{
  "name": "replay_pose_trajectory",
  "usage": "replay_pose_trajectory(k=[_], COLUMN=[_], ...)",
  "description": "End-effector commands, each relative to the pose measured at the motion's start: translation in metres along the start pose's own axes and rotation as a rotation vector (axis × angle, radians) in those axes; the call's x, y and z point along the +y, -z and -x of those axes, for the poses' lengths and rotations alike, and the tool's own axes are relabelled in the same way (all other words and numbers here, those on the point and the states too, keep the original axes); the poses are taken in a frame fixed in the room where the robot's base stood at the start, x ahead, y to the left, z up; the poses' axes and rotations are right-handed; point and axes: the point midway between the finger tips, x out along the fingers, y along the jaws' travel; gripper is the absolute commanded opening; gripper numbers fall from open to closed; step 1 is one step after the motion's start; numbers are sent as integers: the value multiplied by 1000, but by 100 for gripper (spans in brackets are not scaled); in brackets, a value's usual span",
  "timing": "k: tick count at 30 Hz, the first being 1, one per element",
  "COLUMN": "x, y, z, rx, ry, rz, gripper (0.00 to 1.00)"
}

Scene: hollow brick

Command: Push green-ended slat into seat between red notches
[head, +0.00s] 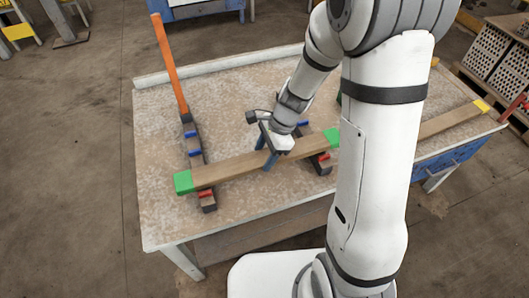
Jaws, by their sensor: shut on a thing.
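The green-ended slat (233,167) is a long wooden bar with green ends. It lies across a dark left rack (195,149) and a dark right rack (319,163) on the table. A red notch marker (206,193) shows at the slat's front edge on the left rack, and another red marker (325,157) shows on the right rack. I cannot tell whether the slat is fully down between the markers. My gripper (269,160) points down at the slat's middle, its blue fingers shut on it. The arm hides part of the right side.
An orange bar (169,62) rises from the left rack's far end. Blue markers (191,133) sit farther back on the racks. A yellow-ended slat (451,121) lies at the right of the table (160,220). The table's front left is clear.

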Motion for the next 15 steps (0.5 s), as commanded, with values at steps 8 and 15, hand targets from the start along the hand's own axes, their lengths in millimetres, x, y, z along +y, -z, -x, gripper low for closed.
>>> replay_pose_trajectory(k=[8, 15], x=[0, 0], y=[2, 3], z=[-5, -9], rx=[0, 0], ry=[0, 0], rz=[1, 1], gripper=[21, 21])
